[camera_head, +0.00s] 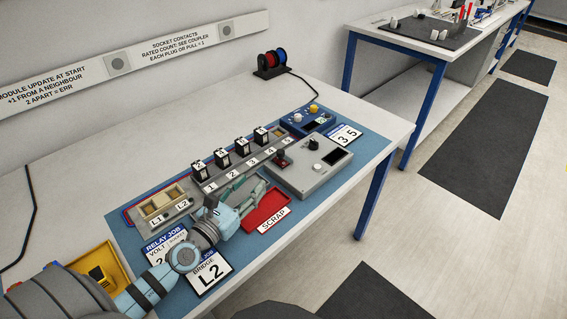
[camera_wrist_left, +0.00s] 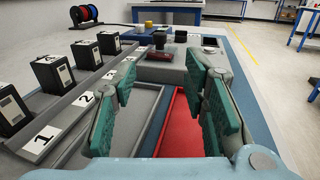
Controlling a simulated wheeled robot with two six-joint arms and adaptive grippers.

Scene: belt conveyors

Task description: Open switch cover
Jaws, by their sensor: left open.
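The switch cover (camera_head: 281,158) is a small dark red and black piece on the left part of the grey control box (camera_head: 300,182). It looks down, but it is too small to be sure. In the left wrist view the cover (camera_wrist_left: 159,54) lies ahead, beyond my fingertips and roughly between them. My left gripper (camera_head: 254,187) is over the mat, left of the box and close to its near-left side. In the left wrist view the gripper (camera_wrist_left: 160,66) is open, with nothing between its green-padded fingers. My right gripper is not in view.
A rail with several black numbered modules (camera_head: 222,157) runs left of the gripper. A red scrap tray (camera_head: 266,209) lies under and right of the fingers. A black knob (camera_head: 314,144) and a screen stand on the box. A blue box (camera_head: 307,120) is behind.

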